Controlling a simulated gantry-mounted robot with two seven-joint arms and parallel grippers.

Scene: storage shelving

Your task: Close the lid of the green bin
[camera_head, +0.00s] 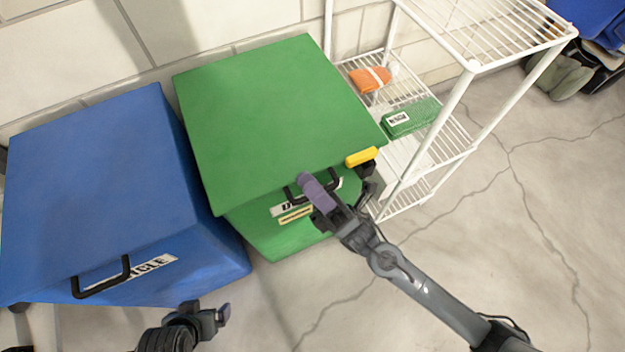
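The green bin (270,238) stands against the wall, with a label and a black handle (290,196) on its front. Its flat green lid (270,110) covers the top; I cannot tell whether a small gap is left under its front edge. My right gripper (339,175) is at the right part of that front edge, by the handle. Its purple and yellow finger pads are well apart, with nothing seen held. Contact with the lid is unclear. My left gripper (207,318) is low in front of the blue bin, away from the green one; its fingers are not clear.
A blue bin (95,190) with a closed-looking lid and black handle stands close on the left. A white wire shelf (480,35) on the right holds an orange item (370,79) and a green box (412,118). Cracked floor in front is clear.

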